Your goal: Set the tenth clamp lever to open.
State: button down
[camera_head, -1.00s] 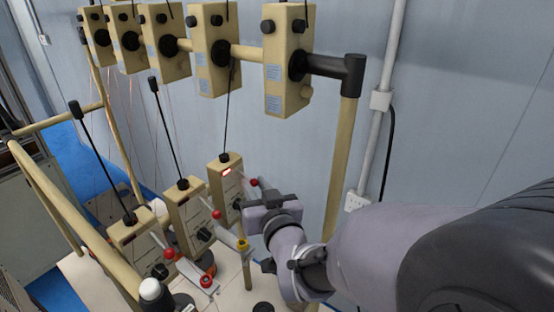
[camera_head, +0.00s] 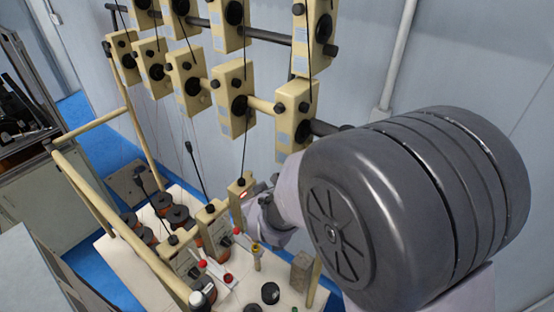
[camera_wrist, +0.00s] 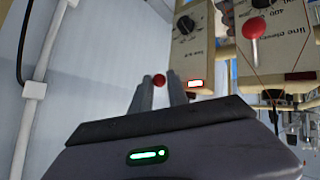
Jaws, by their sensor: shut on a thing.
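In the wrist view, a red ball knob (camera_wrist: 158,80) of a clamp lever sits between the tips of my gripper (camera_wrist: 159,88), which is shut on it. Its lever arm is hidden. Beside it stands a beige tension box (camera_wrist: 194,48) with a lit red display. In the head view my gripper (camera_head: 262,208) is at the right of the rearmost lower box (camera_head: 240,190), and the held knob is hidden there. Another lever with a red knob (camera_wrist: 256,27) shows in the wrist view. More red knobs (camera_head: 236,231) show on nearby levers in the head view.
Upper rows of beige boxes (camera_head: 292,110) hang on a rail above my gripper. A grey pipe (camera_head: 398,50) runs along the wall. A beige frame rail (camera_head: 110,215) borders the left. A pale bench top (camera_head: 130,258) carries several orange-black spools (camera_head: 178,216).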

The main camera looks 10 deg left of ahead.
jog(key=shift+p, duration=0.65)
jog(key=c, duration=1.3)
grip_release()
jog(key=shift+w, duration=0.3)
jog(key=v, duration=1.7)
jog(key=shift+a+r, duration=0.15)
jog(key=shift+r, duration=0.15)
